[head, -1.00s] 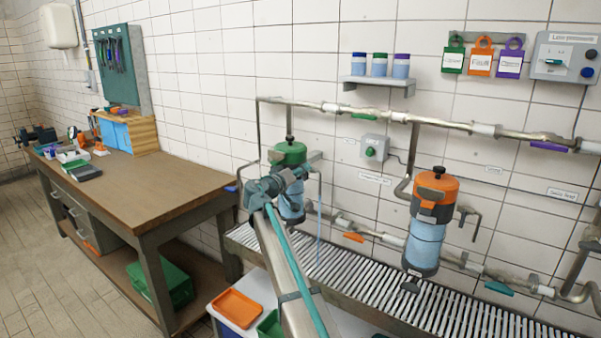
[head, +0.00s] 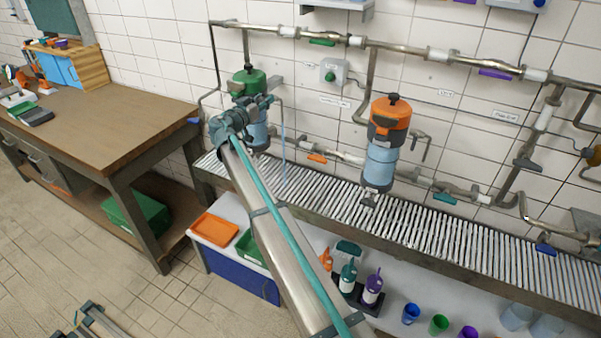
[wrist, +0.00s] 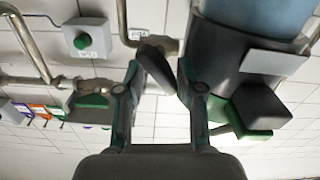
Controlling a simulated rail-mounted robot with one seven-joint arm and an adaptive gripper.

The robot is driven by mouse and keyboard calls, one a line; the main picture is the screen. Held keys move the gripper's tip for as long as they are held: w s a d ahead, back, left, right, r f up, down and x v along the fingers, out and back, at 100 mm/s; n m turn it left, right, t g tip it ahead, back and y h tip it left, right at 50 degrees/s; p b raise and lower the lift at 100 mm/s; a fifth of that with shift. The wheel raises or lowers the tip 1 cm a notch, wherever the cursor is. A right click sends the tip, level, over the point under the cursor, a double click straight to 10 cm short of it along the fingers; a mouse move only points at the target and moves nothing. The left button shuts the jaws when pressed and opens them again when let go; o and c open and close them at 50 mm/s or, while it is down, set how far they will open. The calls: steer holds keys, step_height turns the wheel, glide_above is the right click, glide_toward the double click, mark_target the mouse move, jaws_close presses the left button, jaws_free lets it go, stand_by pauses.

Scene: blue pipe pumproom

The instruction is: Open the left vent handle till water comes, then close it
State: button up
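The left filter has a green cap (head: 249,82) and a pale blue body (head: 259,138). A thin bent spout (head: 281,108) comes off its right side, and a thin pale blue stream (head: 283,155) runs down from it to the grating. My gripper (head: 262,102) is in front of this filter and hides its vent handle in the head view. In the wrist view my gripper (wrist: 160,72) has its two fingers apart. A dark grey lever (wrist: 154,58) shows between the fingertips, closer to the left finger. I cannot tell whether a finger touches it.
An orange-capped filter (head: 390,117) stands to the right. Pipes with coloured handles, such as a green one (head: 322,42) and an orange one (head: 317,158), run along the wall. A slatted grating (head: 430,227) lies below. A workbench (head: 95,135) is at left.

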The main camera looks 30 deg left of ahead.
steer(key=shift+r+m+p, duration=0.35)
steer(key=shift+m+p, duration=0.25)
steer(key=shift+p, duration=0.45)
steer(key=s+d+f+b, duration=0.15)
steer(key=s+b, duration=0.35)
steer(key=s, duration=0.6)
steer(key=w+d+f+n+g+h, duration=0.1)
steer(key=w+d+f+g, duration=0.1)
steer(key=d+f, duration=0.6)
steer(key=w+d+f+n+g+h, duration=0.1)
steer(key=w+d+f, duration=0.3)
steer(key=d+f, duration=0.5)
step_height(320, 180, down, 5)
steer(key=shift+f+g+h+b, duration=0.25)
steer(key=shift+g+h, duration=0.25)
steer(key=shift+g, duration=0.4)
